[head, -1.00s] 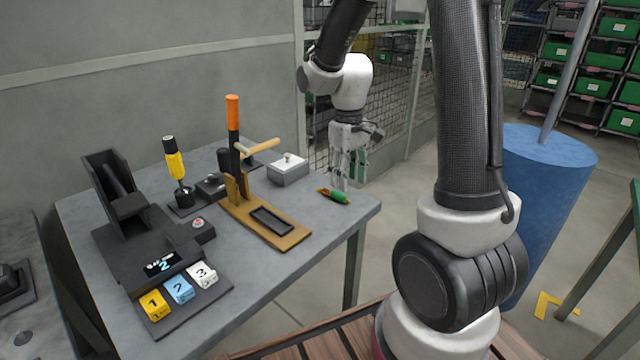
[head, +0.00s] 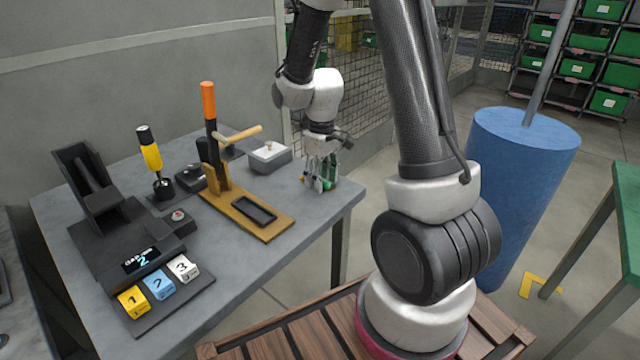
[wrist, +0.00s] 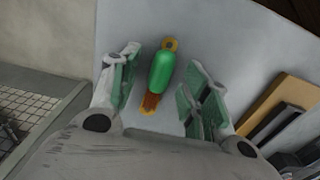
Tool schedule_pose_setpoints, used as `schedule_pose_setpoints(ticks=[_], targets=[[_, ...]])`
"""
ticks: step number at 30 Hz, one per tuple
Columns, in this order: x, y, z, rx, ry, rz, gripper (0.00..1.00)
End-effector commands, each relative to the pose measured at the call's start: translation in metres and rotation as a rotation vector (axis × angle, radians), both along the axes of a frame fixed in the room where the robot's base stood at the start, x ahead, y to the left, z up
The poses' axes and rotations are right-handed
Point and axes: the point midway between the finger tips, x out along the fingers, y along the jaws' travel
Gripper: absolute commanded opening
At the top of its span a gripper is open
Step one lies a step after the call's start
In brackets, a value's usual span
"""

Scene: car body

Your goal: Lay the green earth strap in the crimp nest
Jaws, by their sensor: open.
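The green earth strap (wrist: 160,72) lies on the grey tabletop in the wrist view, with an orange-yellow ring at one end and a brown-orange end at the other. My gripper (wrist: 162,88) is open, with one finger on each side of the strap and gaps between. In the head view my gripper (head: 318,183) is low over the table's right corner and largely hides the strap. The brown crimp fixture (head: 273,225) stands to the left, with an orange-handled lever upright. Its dark rectangular recess (head: 254,210), seemingly the nest, looks empty.
A yellow-black screwdriver (head: 150,150) stands further left. Numbered blocks (head: 158,286) sit at the table's front. The table's right edge is close.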

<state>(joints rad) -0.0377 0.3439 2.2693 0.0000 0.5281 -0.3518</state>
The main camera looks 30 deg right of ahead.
Motion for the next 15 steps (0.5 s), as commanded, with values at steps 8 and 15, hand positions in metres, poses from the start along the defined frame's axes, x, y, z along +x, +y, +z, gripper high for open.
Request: schedule_pose_setpoints(ticks=[8, 15], targets=[[0.0000, 0.0001, -0.0001, 0.000, 0.000, 0.000, 0.32], [-0.0001, 0.0001, 0.0001, 0.000, 0.000, 0.000, 0.00]])
